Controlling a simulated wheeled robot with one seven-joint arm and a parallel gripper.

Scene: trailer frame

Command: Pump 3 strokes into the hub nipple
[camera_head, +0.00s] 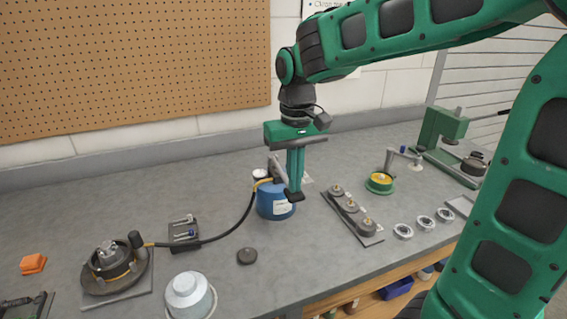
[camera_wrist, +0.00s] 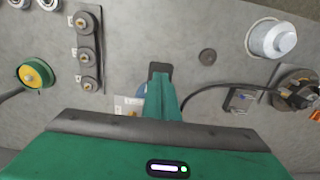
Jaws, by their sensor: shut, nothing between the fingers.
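A blue grease pump can (camera_head: 275,203) with a grey lever-like part (camera_head: 277,170) on top stands mid-bench. A black hose (camera_head: 226,232) runs from it to the left and ends in a dark coupler (camera_head: 137,240) at the hub (camera_head: 110,260). The hub lies on a grey plate; its nipple is too small to make out. My gripper (camera_head: 294,194) is shut and empty, pointing down in front of the can and beside the lever. I cannot tell whether they touch. In the wrist view my fingers (camera_wrist: 160,72) hide most of the can; the hub (camera_wrist: 297,88) shows at the right.
A white-grey canister (camera_head: 190,295) and a dark disc (camera_head: 247,256) lie near the front. Right of the can are a tray of round parts (camera_head: 352,215), several bearing rings (camera_head: 403,231), a yellow-green dish (camera_head: 380,182) and a green press (camera_head: 440,135). A small tool tray (camera_head: 184,232) lies under the hose's path.

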